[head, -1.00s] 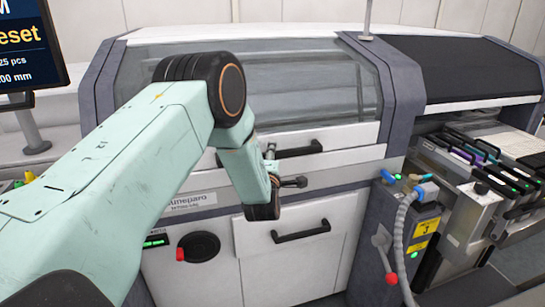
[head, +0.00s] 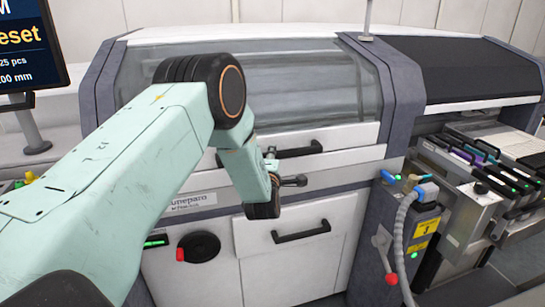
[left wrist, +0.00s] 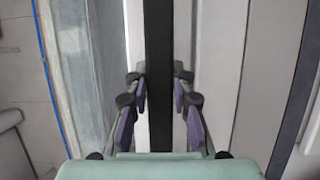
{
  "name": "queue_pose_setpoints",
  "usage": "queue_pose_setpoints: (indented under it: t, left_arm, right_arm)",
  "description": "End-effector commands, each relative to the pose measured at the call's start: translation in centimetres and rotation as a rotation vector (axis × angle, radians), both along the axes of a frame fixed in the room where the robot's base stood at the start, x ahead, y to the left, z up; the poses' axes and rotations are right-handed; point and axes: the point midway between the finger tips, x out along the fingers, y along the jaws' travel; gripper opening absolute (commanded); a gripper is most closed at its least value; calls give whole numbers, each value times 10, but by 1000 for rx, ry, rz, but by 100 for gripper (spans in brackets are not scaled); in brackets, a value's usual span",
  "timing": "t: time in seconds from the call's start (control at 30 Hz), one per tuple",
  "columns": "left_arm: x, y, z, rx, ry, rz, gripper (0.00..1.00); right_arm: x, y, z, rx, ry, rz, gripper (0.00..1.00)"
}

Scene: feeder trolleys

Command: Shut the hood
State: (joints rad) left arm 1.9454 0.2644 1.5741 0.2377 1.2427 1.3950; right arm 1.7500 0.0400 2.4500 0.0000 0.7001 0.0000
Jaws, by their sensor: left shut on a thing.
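The hood (head: 352,138) is a clear, greyish window in a white frame on the front of the machine. Its lower edge lies close above the white front panel; I cannot tell whether they touch. A black bar handle (head: 305,150) sits on the hood's white lower edge. My left gripper (head: 271,152) is at the left part of this handle, partly hidden by my own wrist. In the left wrist view the dark handle bar (left wrist: 159,60) runs between the two fingers of my left gripper (left wrist: 160,100), which is shut on it. My right gripper is not in view.
Below are a drawer with a black handle (head: 302,231) and a round black switch with a red knob (head: 199,247). A feeder trolley (head: 420,235) with a grey hose stands at the right. A monitor (head: 30,45) stands at the upper left.

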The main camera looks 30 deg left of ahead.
Motion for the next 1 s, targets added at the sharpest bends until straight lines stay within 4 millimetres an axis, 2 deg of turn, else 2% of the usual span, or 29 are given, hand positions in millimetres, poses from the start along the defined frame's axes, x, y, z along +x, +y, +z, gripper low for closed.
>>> queue_pose_setpoints:
  t: [0.47, 1.0]
  left_arm:
    - [0, -2, 2, -2, 4, -3, 0]
    - [-19, -26, 63, -91, 77, -6, 0]
  right_arm:
    - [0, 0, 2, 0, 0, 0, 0]
    - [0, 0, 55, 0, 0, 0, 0]
